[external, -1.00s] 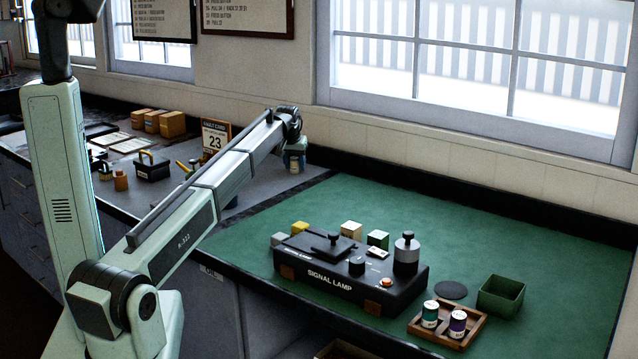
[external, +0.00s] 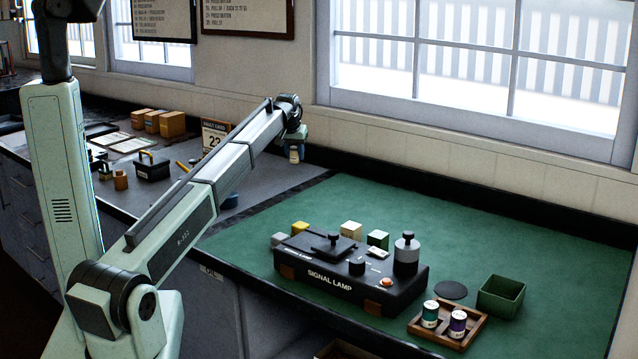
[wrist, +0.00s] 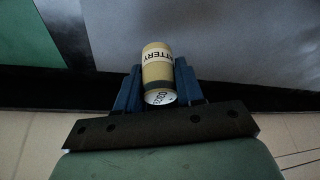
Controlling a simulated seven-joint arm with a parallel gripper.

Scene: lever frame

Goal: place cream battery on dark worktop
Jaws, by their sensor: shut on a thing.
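The cream battery (wrist: 158,72) is held between the two blue fingers of my gripper (wrist: 160,88) in the wrist view. Lettering shows on its side. In the external view my gripper (external: 296,150) is at the end of the outstretched arm, above the back of the grey worktop near the wall, and the battery's small pale body shows below it. The dark worktop (external: 262,187) spreads left of the green mat. In the wrist view the grey surface (wrist: 240,40) lies beyond the battery, and I cannot tell the exact gap below it.
The green mat (external: 560,250) carries a signal lamp box (external: 340,285), several small blocks, a green open box (external: 500,296) and a wooden tray (external: 480,330) with two batteries.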

